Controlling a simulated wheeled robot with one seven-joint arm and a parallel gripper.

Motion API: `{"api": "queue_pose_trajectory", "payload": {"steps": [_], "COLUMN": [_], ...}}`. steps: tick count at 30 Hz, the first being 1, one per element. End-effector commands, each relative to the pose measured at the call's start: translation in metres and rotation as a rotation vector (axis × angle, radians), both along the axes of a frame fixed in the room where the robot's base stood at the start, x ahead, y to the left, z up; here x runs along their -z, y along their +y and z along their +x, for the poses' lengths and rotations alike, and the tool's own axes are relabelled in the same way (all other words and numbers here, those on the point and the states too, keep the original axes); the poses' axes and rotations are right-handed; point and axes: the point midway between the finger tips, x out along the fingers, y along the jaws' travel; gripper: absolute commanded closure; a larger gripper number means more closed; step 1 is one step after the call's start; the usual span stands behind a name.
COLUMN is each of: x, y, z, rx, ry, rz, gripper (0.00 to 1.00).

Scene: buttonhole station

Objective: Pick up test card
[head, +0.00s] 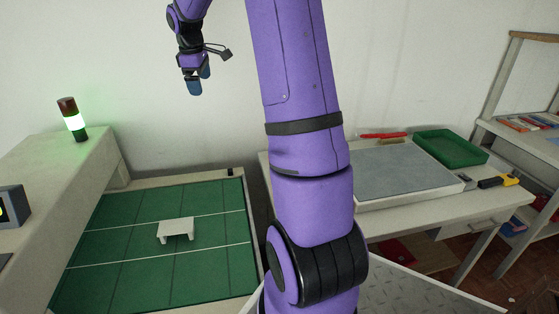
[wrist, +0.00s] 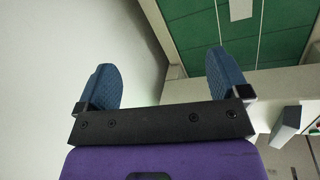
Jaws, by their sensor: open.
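A small white piece with a flat top and short legs (head: 176,228) stands on the green surface (head: 137,250) in the head view. A white rectangle (wrist: 240,9) on green shows at the top edge of the wrist view; I cannot tell whether it is the test card. No card is clearly recognisable. My gripper (head: 200,80) is raised in front of the wall, above and apart from the green surface. Its two blue fingers (wrist: 160,70) are spread in the wrist view, with nothing between them.
A pale cabinet with a lit green signal lamp (head: 72,119) stands at left. At right, a table holds a grey mat (head: 405,171), a green tray (head: 451,146) and a black-and-yellow tool (head: 498,182). A shelf (head: 517,127) is at far right. My arm hides the middle.

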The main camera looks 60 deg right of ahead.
Motion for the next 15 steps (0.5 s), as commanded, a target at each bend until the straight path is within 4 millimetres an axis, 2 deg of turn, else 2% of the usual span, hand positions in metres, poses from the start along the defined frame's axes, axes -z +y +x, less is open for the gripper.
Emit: {"api": "queue_pose_trajectory", "payload": {"steps": [1,6,15], "x": [0.012,0.045,0.115], "y": [-0.016,-0.066,-0.155], "z": [0.005,0.018,0.024], "rx": [-0.007,-0.053,-0.124], "ry": [0.014,0.048,0.096], "rz": [0.006,0.019,0.058], "gripper": [0.06,0.06,0.06]}}
